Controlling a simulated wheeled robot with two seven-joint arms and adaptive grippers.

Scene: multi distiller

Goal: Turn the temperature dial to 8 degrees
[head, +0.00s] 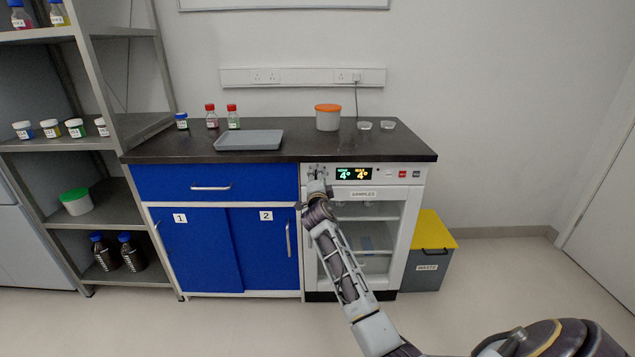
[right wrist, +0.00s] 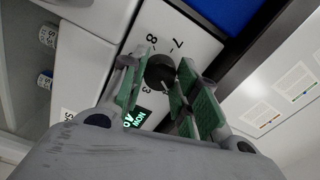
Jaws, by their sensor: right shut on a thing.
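The temperature dial (right wrist: 159,69) is a black round knob on the white front panel of the sample fridge (head: 410,225). Numbers, including 8, 7 and 3, are printed around it. My right gripper (right wrist: 164,75) is shut on the dial, with a green-padded finger at each side. In the head view my right gripper (head: 318,180) is at the left end of the panel and hides most of the dial. I cannot clearly read the dial's pointer. My left gripper is out of view.
The black worktop (head: 285,148) above holds a grey tray (head: 249,140), bottles and an orange-lidded tub (head: 328,118). A blue cabinet (head: 200,250) stands left of the fridge, a yellow-lidded waste bin (head: 427,262) right. Red and dark buttons sit at the panel's right end.

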